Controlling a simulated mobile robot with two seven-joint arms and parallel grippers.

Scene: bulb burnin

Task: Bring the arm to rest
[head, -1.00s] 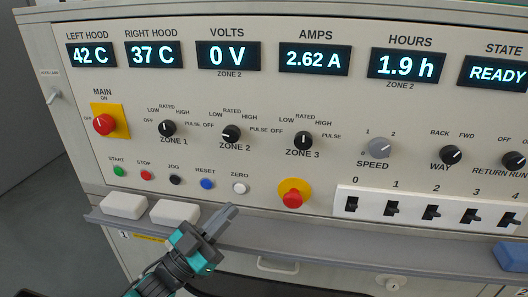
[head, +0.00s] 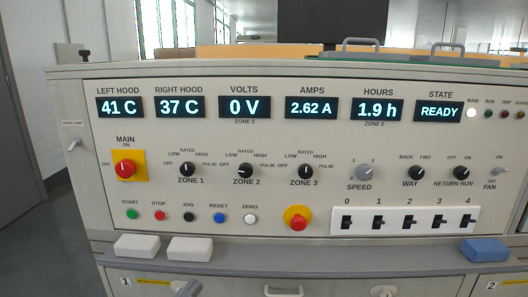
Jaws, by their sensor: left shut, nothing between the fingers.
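My left gripper (head: 189,289) shows only as grey fingertips at the bottom edge, below the two white blocks and in front of the lower cabinet front. It is shut and empty, apart from the panel's controls. The rest of my left arm is out of the picture. My right gripper is not in view. The control panel (head: 390,232) stands in front of me, with lit displays. They read left hood 41 C, right hood 37 C, 0 V, 2.62 A, 1.9 h and READY.
A ledge (head: 330,257) runs below the panel. Two white blocks (head: 137,246) (head: 190,248) lie on its left part and a blue block (head: 487,250) on its right. Red knobs (head: 125,168) (head: 298,221) and a row of black switches (head: 409,222) stick out of the panel. Drawer handles (head: 284,291) are below.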

